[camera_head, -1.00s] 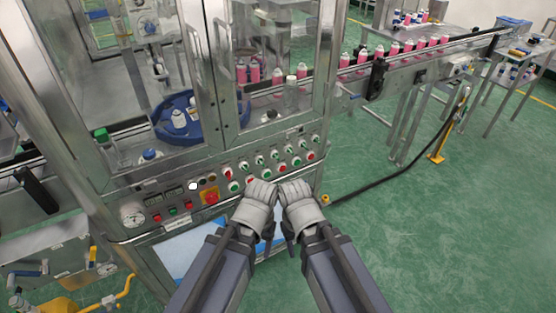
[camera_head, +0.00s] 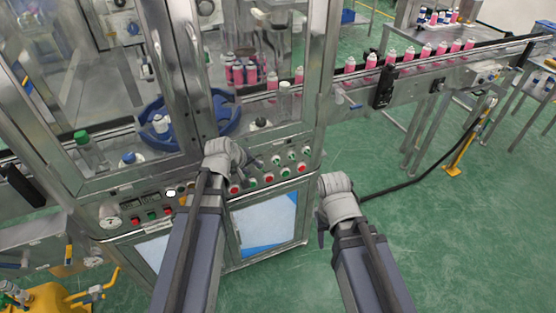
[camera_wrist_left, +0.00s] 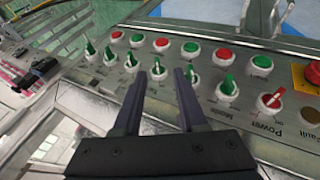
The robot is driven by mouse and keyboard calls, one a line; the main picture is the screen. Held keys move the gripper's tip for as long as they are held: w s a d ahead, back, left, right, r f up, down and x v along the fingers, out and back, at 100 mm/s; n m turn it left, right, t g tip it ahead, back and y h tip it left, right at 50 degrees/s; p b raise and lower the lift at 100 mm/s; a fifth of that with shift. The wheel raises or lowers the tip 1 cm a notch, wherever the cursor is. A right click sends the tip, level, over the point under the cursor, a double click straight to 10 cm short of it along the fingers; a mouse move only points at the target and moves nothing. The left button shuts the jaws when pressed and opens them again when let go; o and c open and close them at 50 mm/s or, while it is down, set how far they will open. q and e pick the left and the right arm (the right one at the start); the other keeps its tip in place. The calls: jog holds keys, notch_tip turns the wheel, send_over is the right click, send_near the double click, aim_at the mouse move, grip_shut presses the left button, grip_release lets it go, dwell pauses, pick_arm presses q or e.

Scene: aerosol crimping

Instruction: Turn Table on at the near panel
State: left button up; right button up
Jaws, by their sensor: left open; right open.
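The near panel (camera_head: 225,192) runs along the front of the machine, with rows of knobs and buttons. My left gripper (camera_head: 246,160) is over its middle and hides part of it. In the left wrist view, the open fingers of my left gripper (camera_wrist_left: 160,76) point at the knob row, with a green knob (camera_wrist_left: 157,71) just beyond and between the tips; contact cannot be told. A green knob (camera_wrist_left: 192,79) stands to its right, and a red knob labelled Power (camera_wrist_left: 271,100) further right. I cannot read a Table label. My right gripper (camera_head: 323,212) is open, right of the panel.
A red stop button on yellow (camera_wrist_left: 315,74) sits at the panel's right end in the wrist view. Behind the glass is a blue round table (camera_head: 218,118) with cans. A conveyor (camera_head: 425,66) carries pink cans at the right. Green floor (camera_head: 480,230) is clear there.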

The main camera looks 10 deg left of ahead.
pick_arm(q)
jog(key=shift+n+t, duration=0.3)
jog(key=b+x, duration=0.4)
jog(key=x, duration=0.1)
jog(key=w+b+x, duration=0.1)
jog(key=b+x, duration=0.1)
jog(key=x, duration=0.1)
jog(key=shift+a+r, duration=0.25)
jog(key=shift+a, duration=0.05)
jog(key=shift+r, duration=0.1)
jog(key=shift+c, duration=0.2)
grip_shut()
